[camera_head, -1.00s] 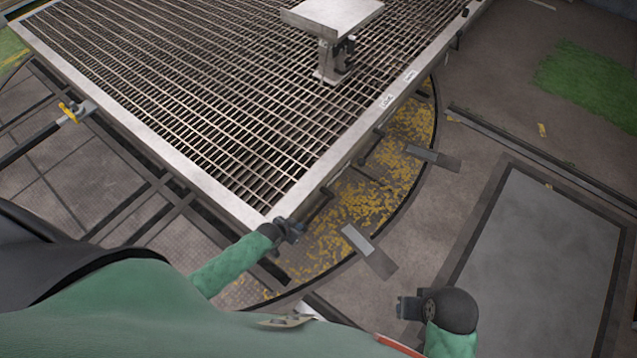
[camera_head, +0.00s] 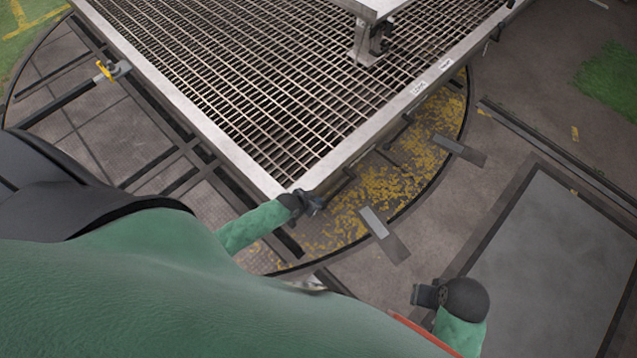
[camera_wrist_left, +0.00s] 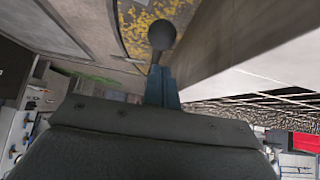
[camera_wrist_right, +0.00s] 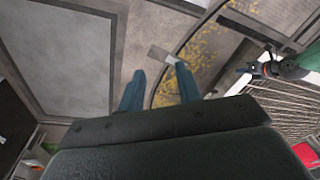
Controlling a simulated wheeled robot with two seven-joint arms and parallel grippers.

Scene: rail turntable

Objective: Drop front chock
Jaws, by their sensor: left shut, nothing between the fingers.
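My left gripper (camera_head: 313,204) is at the near corner of the grated platform (camera_head: 232,152), beside its pale side rail. In the left wrist view its blue fingers (camera_wrist_left: 160,75) are together and empty. A round dark knob (camera_wrist_left: 161,34) shows just beyond the fingertips; I cannot tell whether they touch it. I cannot make out for certain which part is the front chock. My right gripper (camera_head: 426,295) is over the floor at the lower right, away from the platform. In the right wrist view its two blue fingers (camera_wrist_right: 160,72) are apart with nothing between them.
Two small flat plates (camera_head: 384,234) (camera_head: 459,150) lie across the turntable's curved edge, by a yellow-flecked strip (camera_head: 400,180). A yellow-handled fitting (camera_head: 108,70) is at the platform's left side. A grey floor panel (camera_head: 555,265) lies at right. A pedestal (camera_head: 368,40) stands on the grating.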

